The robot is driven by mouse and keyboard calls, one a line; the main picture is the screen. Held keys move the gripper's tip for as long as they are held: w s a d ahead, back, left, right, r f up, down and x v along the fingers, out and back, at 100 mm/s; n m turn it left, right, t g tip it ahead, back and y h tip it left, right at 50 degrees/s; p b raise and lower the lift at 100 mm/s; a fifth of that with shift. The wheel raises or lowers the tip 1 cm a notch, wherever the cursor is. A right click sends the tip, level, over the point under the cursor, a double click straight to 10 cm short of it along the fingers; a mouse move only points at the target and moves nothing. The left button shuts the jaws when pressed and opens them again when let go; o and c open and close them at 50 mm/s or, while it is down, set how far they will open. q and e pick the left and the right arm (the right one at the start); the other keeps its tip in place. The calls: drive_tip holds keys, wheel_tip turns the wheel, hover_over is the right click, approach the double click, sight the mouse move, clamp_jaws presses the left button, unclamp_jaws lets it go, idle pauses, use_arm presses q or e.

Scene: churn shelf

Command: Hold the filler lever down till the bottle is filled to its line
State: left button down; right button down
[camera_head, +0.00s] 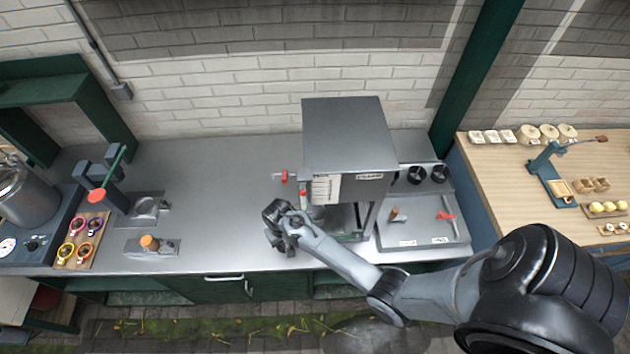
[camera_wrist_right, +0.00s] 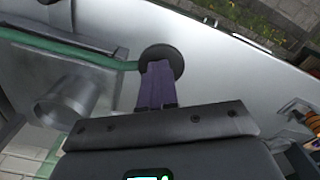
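The filler looks to be the grey box-shaped machine (camera_head: 345,130) in the middle of the steel counter. My right gripper (camera_head: 278,232) is low at its front left corner. In the right wrist view, a green lever arm (camera_wrist_right: 100,58) ends in a round black knob (camera_wrist_right: 172,57). The two purple fingers of my right gripper (camera_wrist_right: 154,70) are side by side and closed, with their tips at the knob; whether they press on it is unclear. A pale grey cylinder (camera_wrist_right: 68,100), perhaps the bottle, stands beside the lever. Its fill line and level cannot be made out. My left gripper is out of view.
A press with a red-knobbed lever (camera_head: 97,195) stands at left.

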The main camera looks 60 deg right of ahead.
drive_tip(key=shift+f, duration=0.3)
drive_tip(key=shift+w+f+b, duration=0.1)
drive_tip(key=shift+f+b, duration=0.3)
drive_tip(key=shift+f, duration=0.4)
drive_tip(key=shift+f+b, duration=0.3)
drive_tip(key=shift+f, duration=0.4)
drive_tip(key=shift+f, duration=0.1)
idle(6.1)
